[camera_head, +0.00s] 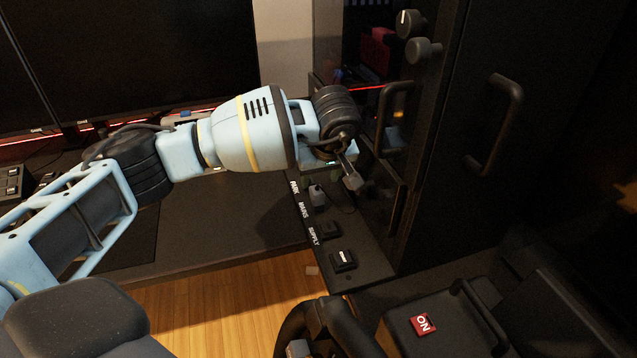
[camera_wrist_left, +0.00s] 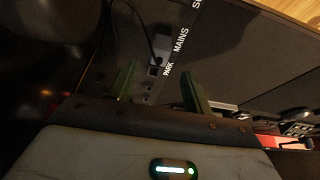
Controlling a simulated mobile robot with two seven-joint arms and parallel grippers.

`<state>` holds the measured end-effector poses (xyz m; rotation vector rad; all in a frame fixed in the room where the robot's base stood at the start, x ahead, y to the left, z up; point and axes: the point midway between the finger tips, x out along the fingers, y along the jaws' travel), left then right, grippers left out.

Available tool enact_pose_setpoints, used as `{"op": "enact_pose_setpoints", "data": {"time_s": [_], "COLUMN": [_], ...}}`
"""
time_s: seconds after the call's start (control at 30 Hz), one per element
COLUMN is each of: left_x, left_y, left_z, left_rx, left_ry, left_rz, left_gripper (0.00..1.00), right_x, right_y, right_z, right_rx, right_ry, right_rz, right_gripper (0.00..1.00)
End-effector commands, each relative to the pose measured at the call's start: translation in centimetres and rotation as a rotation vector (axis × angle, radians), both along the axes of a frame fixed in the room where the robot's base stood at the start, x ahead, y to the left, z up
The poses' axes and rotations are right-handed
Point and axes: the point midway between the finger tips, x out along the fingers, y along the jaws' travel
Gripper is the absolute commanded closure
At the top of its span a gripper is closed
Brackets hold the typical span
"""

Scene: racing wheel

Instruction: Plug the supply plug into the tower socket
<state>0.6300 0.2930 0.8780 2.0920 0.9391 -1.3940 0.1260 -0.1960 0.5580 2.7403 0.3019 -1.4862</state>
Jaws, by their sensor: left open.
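A small grey plug (camera_head: 318,195) stands at the PARK end of the dark labelled panel (camera_head: 368,262), and it also shows in the left wrist view (camera_wrist_left: 156,66) with a dark cable running up from it. Whether it is seated in a socket is unclear. A dark socket-like block (camera_head: 330,229) sits beside the MAINS lettering and a block with a white mark (camera_head: 343,260) beside SUPPLY. My left gripper (camera_head: 350,176) is open above the PARK end. In the left wrist view its two fingers (camera_wrist_left: 160,84) are apart, with the plug beyond them. My right gripper is not in view.
A tall black cabinet (camera_head: 450,150) with handles rises just right of the panel. A monitor (camera_head: 120,50) stands behind my left arm. Wooden floor (camera_head: 230,310) shows below.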

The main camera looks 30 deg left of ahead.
Motion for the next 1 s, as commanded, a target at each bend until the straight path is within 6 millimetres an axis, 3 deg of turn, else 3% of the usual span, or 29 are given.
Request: {"op": "enact_pose_setpoints", "data": {"time_s": [0.23,1.0], "left_x": [-0.5,-0.6], "left_y": [-0.6,-0.7], "left_z": [2.0,2.0], "left_rx": [-0.001,-0.001], "left_ry": [-0.001,0.001], "left_rz": [0.000,0.000], "left_gripper": [0.50,0.50], "right_x": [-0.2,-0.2], "right_y": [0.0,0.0], "right_z": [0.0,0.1], "right_rx": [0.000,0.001], "right_ry": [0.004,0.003], "right_rz": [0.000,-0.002], "right_gripper": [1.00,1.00]}}
